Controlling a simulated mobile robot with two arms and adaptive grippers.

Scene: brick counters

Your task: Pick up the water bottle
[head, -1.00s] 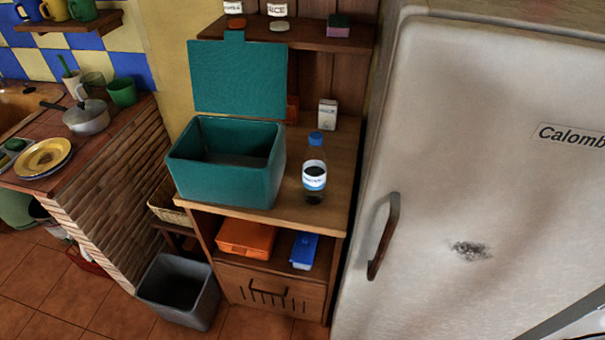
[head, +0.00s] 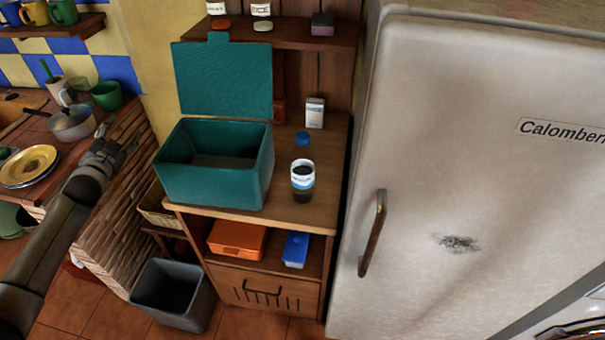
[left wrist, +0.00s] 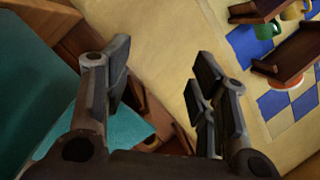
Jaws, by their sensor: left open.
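The water bottle (head: 302,174) stands upright on the wooden cabinet top, right of the teal box, in the head view. It has a blue cap and a white and blue label; its clear upper part is hard to see. My left gripper (head: 122,143) is open and empty, left of the teal box and well away from the bottle. In the left wrist view its two fingers (left wrist: 163,78) are apart with nothing between them, and the bottle does not show. My right gripper is not in view.
The teal box (head: 213,185) with raised lid stands between my left gripper and the bottle. A white carton (head: 315,112) is behind the bottle. A shelf (head: 285,36) hangs above, and the fridge (head: 480,190) closes off the right. A grey bin (head: 172,294) stands on the floor.

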